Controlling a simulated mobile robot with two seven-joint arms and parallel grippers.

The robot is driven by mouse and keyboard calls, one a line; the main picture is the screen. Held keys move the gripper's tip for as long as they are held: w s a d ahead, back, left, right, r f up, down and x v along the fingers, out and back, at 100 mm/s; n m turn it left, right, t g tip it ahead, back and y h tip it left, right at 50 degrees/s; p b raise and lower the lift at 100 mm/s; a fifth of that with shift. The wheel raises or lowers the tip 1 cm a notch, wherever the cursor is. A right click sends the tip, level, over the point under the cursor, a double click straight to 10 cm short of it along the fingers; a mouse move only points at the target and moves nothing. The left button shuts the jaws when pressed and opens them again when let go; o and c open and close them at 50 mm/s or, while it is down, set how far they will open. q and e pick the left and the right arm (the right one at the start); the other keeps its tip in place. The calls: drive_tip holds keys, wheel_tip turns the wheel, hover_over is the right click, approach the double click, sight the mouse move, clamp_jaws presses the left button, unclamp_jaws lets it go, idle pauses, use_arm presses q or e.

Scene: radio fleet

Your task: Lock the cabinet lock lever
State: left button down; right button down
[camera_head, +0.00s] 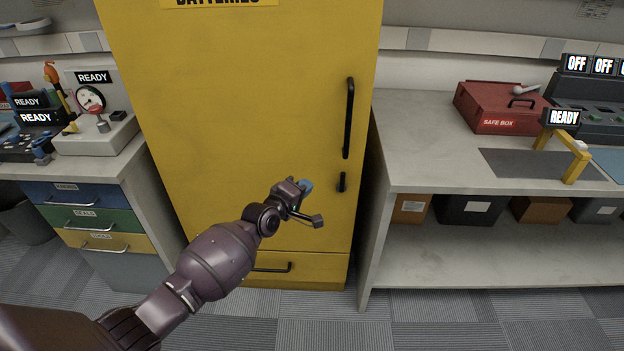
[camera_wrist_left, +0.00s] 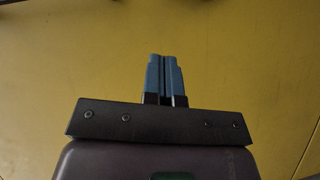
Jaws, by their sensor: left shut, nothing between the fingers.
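The yellow batteries cabinet (camera_head: 240,110) stands in the middle of the head view with its door flush with the front. A small black lock lever (camera_head: 342,182) sits on the door's right side, upright, below the long black handle (camera_head: 349,118). My left gripper (camera_head: 306,185) is in front of the door, a little left of the lever and apart from it. In the left wrist view its blue fingers (camera_wrist_left: 164,76) are together and empty, with plain yellow cabinet surface (camera_wrist_left: 60,70) beyond. The lever is not visible in the wrist view. My right gripper is not in view.
A lower cabinet drawer has a black handle (camera_head: 272,268). A grey workbench (camera_head: 420,150) with a red safe box (camera_head: 495,108) stands to the right. A drawer unit (camera_head: 90,215) stands to the left. Carpet floor is clear in front.

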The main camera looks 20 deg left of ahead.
use_arm(q)
drive_tip(key=shift+v, duration=1.2)
drive_tip(key=shift+f, duration=0.1)
drive_tip(key=s+d+r+m, duration=0.2)
drive_tip(key=s+m, duration=0.5)
drive_tip(key=m, duration=0.5)
drive_tip(key=s+a+f+g+y, duration=0.1)
drive_tip(key=s+a+f, duration=0.1)
drive_tip(key=s, duration=0.8)
drive_tip(key=s+a+f+m+g+y+p, duration=0.1)
drive_tip(key=s+f, duration=0.4)
drive_tip(key=s, duration=0.6)
drive_tip(key=s+a+f+g+y+p, duration=0.1)
drive_tip(key=s+a+f+g+y, duration=0.1)
drive_tip(key=s, duration=0.9)
drive_tip(key=shift+a+f+g+y, duration=0.3)
drive_tip(key=shift+a+f+y, duration=0.15)
drive_tip(key=shift+f, duration=0.4)
